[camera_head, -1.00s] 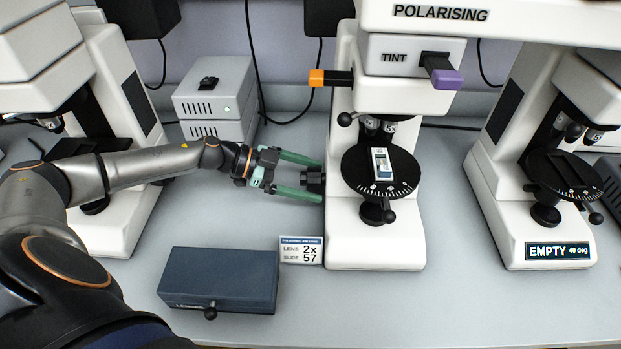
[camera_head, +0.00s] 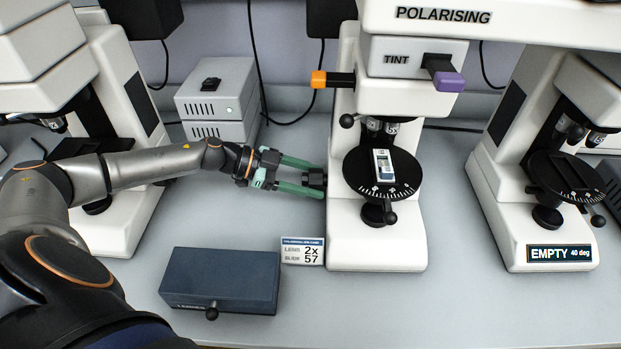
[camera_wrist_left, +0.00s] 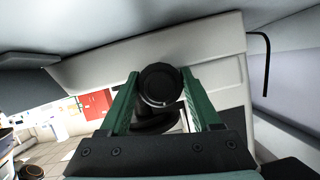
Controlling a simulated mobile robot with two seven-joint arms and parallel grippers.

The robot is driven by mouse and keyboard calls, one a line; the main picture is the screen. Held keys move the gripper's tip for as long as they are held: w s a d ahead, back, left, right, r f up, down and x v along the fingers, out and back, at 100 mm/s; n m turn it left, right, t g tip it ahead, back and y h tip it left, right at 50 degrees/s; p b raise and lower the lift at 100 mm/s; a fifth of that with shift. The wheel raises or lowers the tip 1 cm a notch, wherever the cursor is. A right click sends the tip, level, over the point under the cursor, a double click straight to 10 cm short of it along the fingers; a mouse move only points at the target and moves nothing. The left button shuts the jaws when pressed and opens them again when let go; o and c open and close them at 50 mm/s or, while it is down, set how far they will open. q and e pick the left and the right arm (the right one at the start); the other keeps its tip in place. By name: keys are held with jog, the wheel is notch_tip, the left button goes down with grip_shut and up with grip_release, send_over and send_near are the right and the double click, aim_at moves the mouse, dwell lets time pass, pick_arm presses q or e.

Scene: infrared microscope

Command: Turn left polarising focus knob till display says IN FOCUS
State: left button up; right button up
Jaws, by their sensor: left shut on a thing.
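The polarising microscope (camera_head: 375,250) stands in the middle of the head view, with a POLARISING label at its top. Its left focus knob (camera_head: 316,178) is a dark cylinder on the left side of the body. My left gripper (camera_head: 310,177) comes from the left and is shut on this knob. In the left wrist view the knob (camera_wrist_left: 160,86) sits end-on between the green fingers, with a pale mark on its face. A slide (camera_head: 383,163) lies on the round black stage (camera_head: 358,180). No display reading IN FOCUS shows. My right gripper is not in view.
A blue-grey box (camera_head: 220,278) and a small card (camera_head: 303,251) reading 2x and 57 are in front. A grey power unit (camera_head: 215,100) stands behind my arm. The right microscope (camera_head: 500,220) has a display (camera_head: 560,252) reading EMPTY 40 deg.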

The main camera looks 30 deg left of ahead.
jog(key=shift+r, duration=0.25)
pick_arm(q)
jog(key=shift+m+p, duration=0.4)
jog(key=shift+p, duration=0.05)
jog(key=shift+m+t+p, duration=0.3)
jog(key=shift+m+t, duration=0.1)
jog(key=shift+m, duration=0.1)
jog(key=shift+f+m+t+y, duration=0.1)
jog(key=shift+m+t+y, duration=0.3)
jog(key=shift+m+t, duration=1.1)
jog(key=shift+m, duration=1)
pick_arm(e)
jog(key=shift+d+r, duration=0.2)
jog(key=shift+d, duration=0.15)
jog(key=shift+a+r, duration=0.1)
